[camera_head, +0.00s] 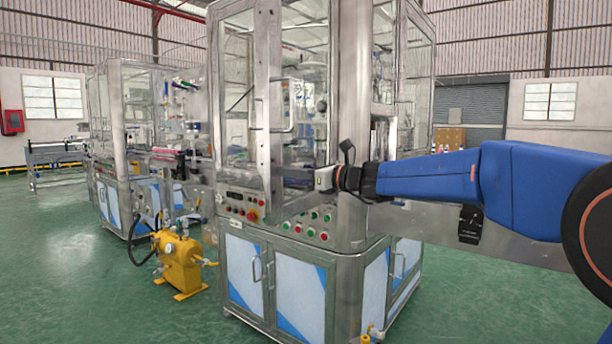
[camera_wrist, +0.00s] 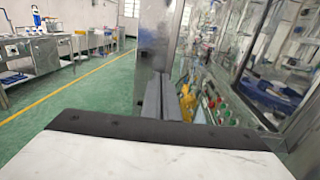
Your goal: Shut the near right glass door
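The near right glass door (camera_head: 305,85) is on the front of the middle steel machine in the head view. It has a steel frame and a bar handle (camera_head: 283,129). Its left edge and lower rail stand out from the cabinet front, so it looks partly open. My gripper (camera_head: 290,182) points left near the lower part of the door; whether it touches the frame I cannot tell. In the wrist view, the two grey fingers of my gripper (camera_wrist: 167,80) lie close together with nothing seen between them. A steel upright (camera_wrist: 158,35) stands just beyond them.
A control panel (camera_head: 310,228) with coloured buttons sits below the door and also shows in the wrist view (camera_wrist: 222,108). A yellow pump unit (camera_head: 181,262) stands on the floor to the left. A second glazed machine (camera_head: 120,110) is behind it. The green floor in front is clear.

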